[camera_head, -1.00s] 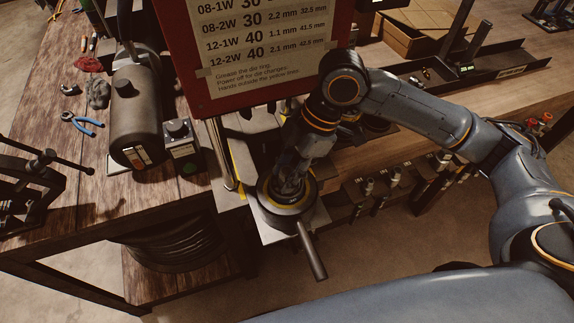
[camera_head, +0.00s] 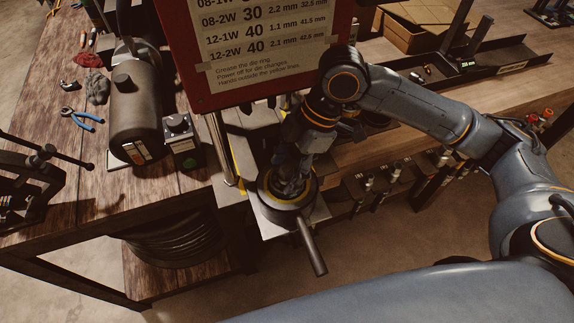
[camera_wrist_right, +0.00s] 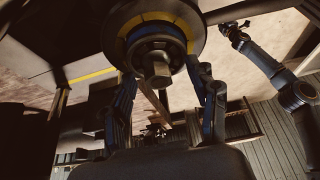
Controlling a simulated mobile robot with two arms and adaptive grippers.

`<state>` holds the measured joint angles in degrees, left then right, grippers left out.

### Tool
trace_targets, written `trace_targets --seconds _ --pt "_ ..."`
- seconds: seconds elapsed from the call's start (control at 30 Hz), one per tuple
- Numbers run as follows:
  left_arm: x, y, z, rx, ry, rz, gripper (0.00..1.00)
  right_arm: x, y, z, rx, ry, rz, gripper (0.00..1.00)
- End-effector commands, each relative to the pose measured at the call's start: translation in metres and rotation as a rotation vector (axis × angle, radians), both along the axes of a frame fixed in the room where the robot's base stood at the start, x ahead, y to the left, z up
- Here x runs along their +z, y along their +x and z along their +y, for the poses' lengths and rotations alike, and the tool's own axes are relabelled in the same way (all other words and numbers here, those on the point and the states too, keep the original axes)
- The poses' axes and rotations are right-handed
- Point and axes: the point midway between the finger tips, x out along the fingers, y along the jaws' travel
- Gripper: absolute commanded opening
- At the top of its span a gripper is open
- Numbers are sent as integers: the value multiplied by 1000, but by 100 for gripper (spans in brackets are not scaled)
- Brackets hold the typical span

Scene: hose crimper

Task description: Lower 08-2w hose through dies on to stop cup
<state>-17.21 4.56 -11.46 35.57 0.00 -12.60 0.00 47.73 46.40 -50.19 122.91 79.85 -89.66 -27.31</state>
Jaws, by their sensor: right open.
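The crimper's round head (camera_head: 272,205) has a yellow inner ring and sits on a light plate. A dark hose-like cylinder (camera_head: 312,250) extends downward from it. My right gripper (camera_head: 290,187) is at the ring's opening, pointing into it. In the right wrist view, my right gripper's fingers (camera_wrist_right: 165,105) are apart, either side of a hex metal fitting (camera_wrist_right: 158,70) at the ring's centre; I see no clear contact. The dies and stop cup are hidden. Another arm like mine, probably my left, shows with its gripper (camera_wrist_right: 236,35) small in that view.
A red-framed sign (camera_head: 255,55) stands close behind the crimper head, and a metal post (camera_head: 222,150) rises left of it. A dark motor (camera_head: 136,110) and control box (camera_head: 181,140) sit on the left bench. Coiled hose (camera_head: 175,243) lies on a lower shelf.

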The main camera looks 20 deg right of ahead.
Motion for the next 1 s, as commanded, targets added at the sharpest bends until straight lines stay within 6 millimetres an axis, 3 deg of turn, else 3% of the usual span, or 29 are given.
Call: trace_targets --seconds 0.17,0.7,1.0 --pt "0 -1 3 0 3 1 40 8 1 -4 -2 -1 -2 59" --pt "0 0 1 0 1 0 40 101 3 -42 -2 0 -3 59" --pt "0 0 0 0 0 0 40 111 2 -46 0 1 -1 59"
